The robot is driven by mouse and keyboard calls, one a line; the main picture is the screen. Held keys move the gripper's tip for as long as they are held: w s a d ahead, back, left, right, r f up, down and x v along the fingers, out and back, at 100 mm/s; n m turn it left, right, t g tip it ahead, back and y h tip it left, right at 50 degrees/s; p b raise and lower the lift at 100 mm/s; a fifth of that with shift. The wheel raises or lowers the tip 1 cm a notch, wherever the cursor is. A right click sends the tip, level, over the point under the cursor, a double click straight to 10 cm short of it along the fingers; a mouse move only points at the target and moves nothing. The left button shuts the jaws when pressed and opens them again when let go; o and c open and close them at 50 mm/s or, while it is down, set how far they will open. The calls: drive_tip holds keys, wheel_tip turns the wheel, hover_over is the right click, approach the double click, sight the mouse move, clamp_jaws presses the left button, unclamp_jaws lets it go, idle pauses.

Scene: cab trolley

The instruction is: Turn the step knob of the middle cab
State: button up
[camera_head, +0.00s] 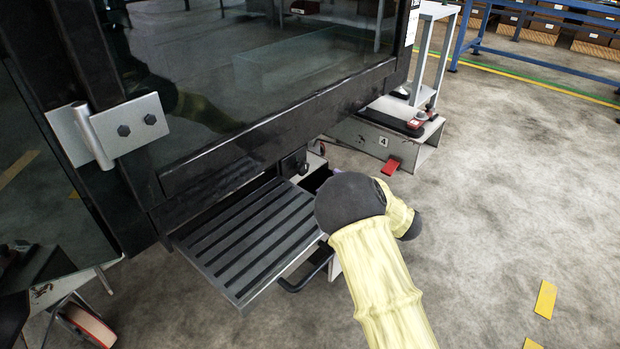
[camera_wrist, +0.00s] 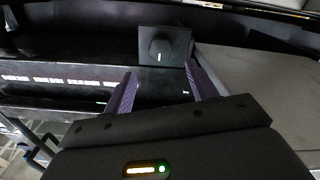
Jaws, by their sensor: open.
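The step knob (camera_wrist: 161,49) is a dark round knob with a white mark on a square black plate, at the upper middle of the wrist view. My gripper (camera_wrist: 161,84) is open, its two purple fingers apart and pointing toward the knob. The knob appears in the gap beyond the fingertips, and nothing is between the fingers. In the head view the middle cab (camera_head: 270,130) has a dark frame and large glass. Its ribbed step (camera_head: 250,240) juts out below. There my dark wrist and yellow-sleeved arm hide most of the gripper, right of the step.
A black bar handle (camera_head: 308,275) sits at the step's edge beside my arm. A grey trolley end marked 4 (camera_head: 385,142) with a red pedal (camera_head: 392,166) stands behind. A metal hinge (camera_head: 120,128) is on the cab frame at left. Open concrete floor (camera_head: 490,220) lies to the right.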

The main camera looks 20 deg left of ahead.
sight(306, 170)
drive_tip(key=b+x, duration=0.3)
drive_tip(key=x, duration=0.4)
drive_tip(key=shift+a+f, duration=0.1)
drive_tip(key=shift+f, duration=0.1)
drive_tip(key=shift+w+a+r, duration=0.2)
drive_tip(key=shift+w+a, duration=0.05)
drive_tip(key=shift+a, duration=0.3)
drive_tip(key=c, duration=1)
